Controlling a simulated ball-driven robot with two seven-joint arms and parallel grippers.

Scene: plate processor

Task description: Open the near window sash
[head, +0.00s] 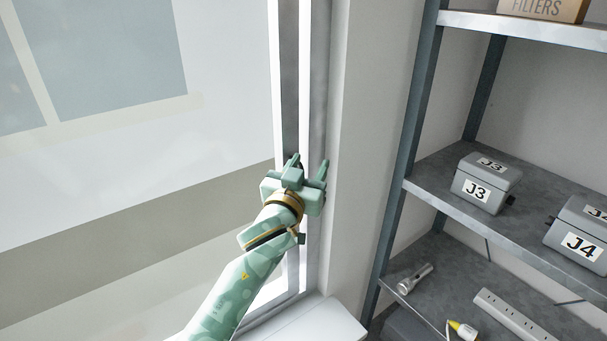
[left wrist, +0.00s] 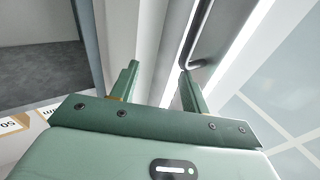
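The near window sash (head: 290,75) is a tall upright frame in white and grey, with a pale glass pane (head: 220,115) to its left in the head view. My left gripper (head: 309,162) is in front of this frame, its two fingers pointing up and spread apart. In the left wrist view the fingers (left wrist: 159,76) are apart with nothing seen gripped between them. A dark, rounded bar (left wrist: 196,62) on the frame, perhaps a handle, is close to the right fingertip there; I cannot tell whether they touch. My right gripper is out of view.
A metal shelf unit (head: 400,165) stands to the right of the window, holding grey boxes J3 (head: 485,183) and J4 (head: 580,240), a flashlight (head: 414,278) and a power strip (head: 508,318). A bare wall strip (head: 375,110) lies between. A white ledge (head: 310,325) is below.

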